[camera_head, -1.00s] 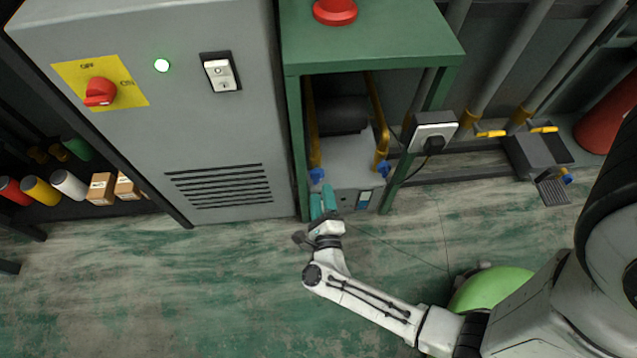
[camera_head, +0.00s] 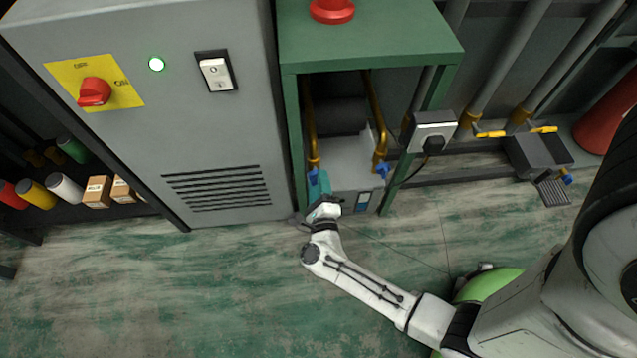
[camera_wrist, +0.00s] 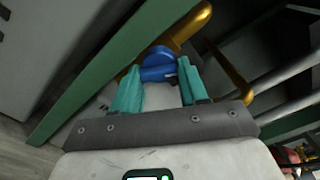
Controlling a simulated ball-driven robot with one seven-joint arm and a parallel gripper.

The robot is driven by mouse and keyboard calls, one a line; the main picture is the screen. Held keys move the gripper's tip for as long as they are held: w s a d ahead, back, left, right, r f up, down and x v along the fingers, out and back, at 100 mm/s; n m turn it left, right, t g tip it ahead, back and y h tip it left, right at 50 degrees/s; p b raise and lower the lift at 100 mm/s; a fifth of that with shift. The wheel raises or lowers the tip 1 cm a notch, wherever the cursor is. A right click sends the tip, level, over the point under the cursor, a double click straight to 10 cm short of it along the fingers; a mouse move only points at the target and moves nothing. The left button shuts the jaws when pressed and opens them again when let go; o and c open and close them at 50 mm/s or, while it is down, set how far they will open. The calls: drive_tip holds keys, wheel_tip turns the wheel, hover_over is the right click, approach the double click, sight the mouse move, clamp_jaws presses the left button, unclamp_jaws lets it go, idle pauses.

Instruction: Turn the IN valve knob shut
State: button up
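A blue valve knob (camera_head: 313,173) sits on the left brass pipe (camera_head: 311,140) inside the green frame. A second blue knob (camera_head: 382,170) sits on the right brass pipe (camera_head: 377,125). I cannot read which is marked IN. My gripper (camera_head: 319,183) with teal fingers is at the left knob. In the wrist view my gripper (camera_wrist: 160,66) is open, and the blue knob (camera_wrist: 158,66) shows between and just beyond its fingertips. I cannot tell whether the fingers touch it.
The green frame (camera_head: 292,135) has legs on both sides of the pipes. A grey cabinet (camera_head: 225,120) stands close on the left. A plug box (camera_head: 433,130) with a cable is on the right leg. The floor (camera_head: 180,290) in front is clear.

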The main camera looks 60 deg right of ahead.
drive_tip(key=shift+c, duration=1)
drive_tip(key=shift+r+n, duration=0.1)
drive_tip(key=shift+n, duration=0.2)
drive_tip(key=shift+d+n+p, duration=0.1)
drive_tip(key=shift+n+p, duration=1.55)
drive_tip(key=shift+n, duration=0.95)
drive_tip(key=o, duration=0.7)
drive_tip(key=shift+d, duration=0.1)
drive_tip(key=shift+o, duration=0.2)
